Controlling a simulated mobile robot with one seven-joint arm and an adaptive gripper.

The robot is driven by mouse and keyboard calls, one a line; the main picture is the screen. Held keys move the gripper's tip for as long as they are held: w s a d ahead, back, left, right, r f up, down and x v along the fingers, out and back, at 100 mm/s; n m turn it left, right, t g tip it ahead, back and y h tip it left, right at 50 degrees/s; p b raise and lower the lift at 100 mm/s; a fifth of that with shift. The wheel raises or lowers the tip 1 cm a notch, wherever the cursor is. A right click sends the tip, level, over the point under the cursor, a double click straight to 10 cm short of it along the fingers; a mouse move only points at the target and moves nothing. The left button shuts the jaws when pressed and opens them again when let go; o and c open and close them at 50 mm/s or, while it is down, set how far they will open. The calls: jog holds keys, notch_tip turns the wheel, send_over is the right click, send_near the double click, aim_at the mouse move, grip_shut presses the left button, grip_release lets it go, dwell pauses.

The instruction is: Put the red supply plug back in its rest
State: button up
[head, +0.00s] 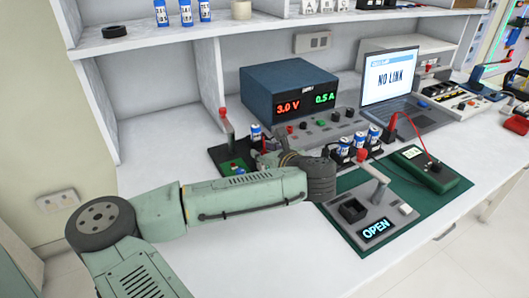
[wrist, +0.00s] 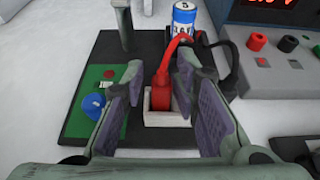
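The red supply plug (wrist: 161,88) stands upright between my fingers in the wrist view, with a red lead bending up and to the right from its top. Its lower end is at a small white-rimmed socket (wrist: 168,119) on a dark board; I cannot tell how deep it sits. My gripper (wrist: 158,82) is open, with one finger on each side of the plug and a gap showing on both sides. In the head view my gripper (head: 272,158) is over the dark board left of the green mat, and the plug is not clearly visible there.
A blue and white battery (wrist: 184,18) and a black cable loop (wrist: 225,62) stand just beyond the plug. A green panel with a blue knob (wrist: 93,106) lies left. The power supply (head: 291,90) is behind. The open-reading fixture (head: 370,210) is on the right.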

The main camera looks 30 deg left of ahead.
jog(key=shift+o, duration=0.4)
jog(key=shift+d+f, duration=0.1)
jog(key=shift+f, duration=0.1)
jog(key=shift+d, duration=0.1)
jog(key=shift+s+d+r, duration=0.15)
jog(key=shift+d, duration=0.1)
jog(key=v, duration=1.1)
jog(key=shift+r, duration=0.2)
